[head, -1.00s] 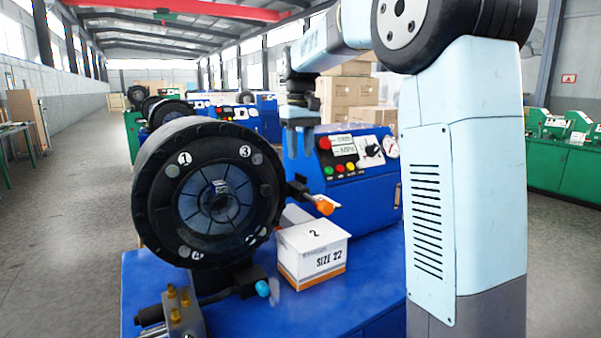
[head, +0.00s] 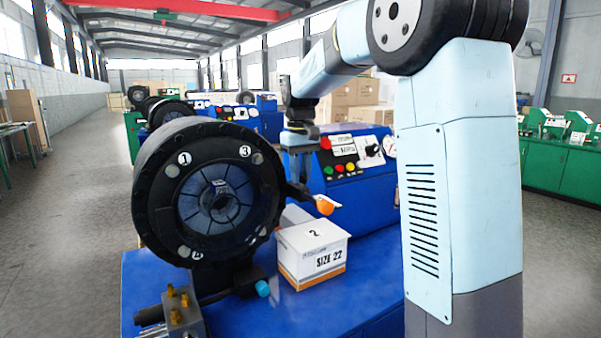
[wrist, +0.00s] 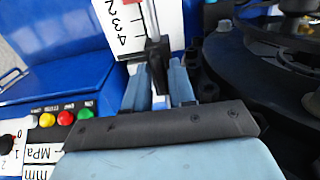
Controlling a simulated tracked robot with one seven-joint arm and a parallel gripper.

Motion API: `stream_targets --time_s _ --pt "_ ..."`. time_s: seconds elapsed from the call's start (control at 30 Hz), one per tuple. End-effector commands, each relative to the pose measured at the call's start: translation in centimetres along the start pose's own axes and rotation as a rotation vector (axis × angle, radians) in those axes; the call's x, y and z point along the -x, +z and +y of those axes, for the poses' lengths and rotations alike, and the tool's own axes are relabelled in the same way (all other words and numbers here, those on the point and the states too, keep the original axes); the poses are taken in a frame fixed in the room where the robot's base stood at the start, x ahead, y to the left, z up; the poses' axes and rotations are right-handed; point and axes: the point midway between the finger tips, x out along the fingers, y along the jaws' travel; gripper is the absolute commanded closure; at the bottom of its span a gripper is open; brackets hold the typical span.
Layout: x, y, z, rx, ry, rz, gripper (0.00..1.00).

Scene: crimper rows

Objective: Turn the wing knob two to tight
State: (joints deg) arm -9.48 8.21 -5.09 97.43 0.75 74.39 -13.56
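My gripper (head: 300,178) points down just right of the black round crimper head (head: 150,200), close to the dark arm that carries an orange knob (head: 325,207). In the wrist view its two pale blue fingers (wrist: 160,75) stand apart, with a dark upright bar (wrist: 155,50) between them; I cannot tell whether they touch it. The crimper face shows the labels 1, 3 and 4; a mark at its lower right is hard to read. A cyan knob (head: 263,288) sits below. I cannot tell which part is wing knob two.
A white box marked 2 and SIZE 22 (head: 312,262) stands on the blue bench (head: 300,318), below the gripper. A blue control panel (head: 350,185) with coloured buttons is behind. A white scale plate (wrist: 120,22) shows close to the fingers. Brass fittings (head: 178,305) stand at front left.

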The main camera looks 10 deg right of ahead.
Motion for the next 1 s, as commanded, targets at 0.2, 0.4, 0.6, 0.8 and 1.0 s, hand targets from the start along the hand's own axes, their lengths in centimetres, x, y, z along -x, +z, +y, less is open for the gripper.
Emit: stream_targets --time_s 0.2,0.4,0.6,0.8,1.0 --pt "0.01 0.0 0.0 0.0 0.0 0.0 0.97" --pt "0.02 0.0 0.0 0.0 0.0 0.0 1.0" --pt "0.02 0.0 0.01 -0.009 0.0 0.0 1.0" --pt "0.02 0.0 0.02 -0.072 0.0 0.0 1.0" --pt "0.02 0.0 0.04 -0.209 0.0 0.0 1.0"
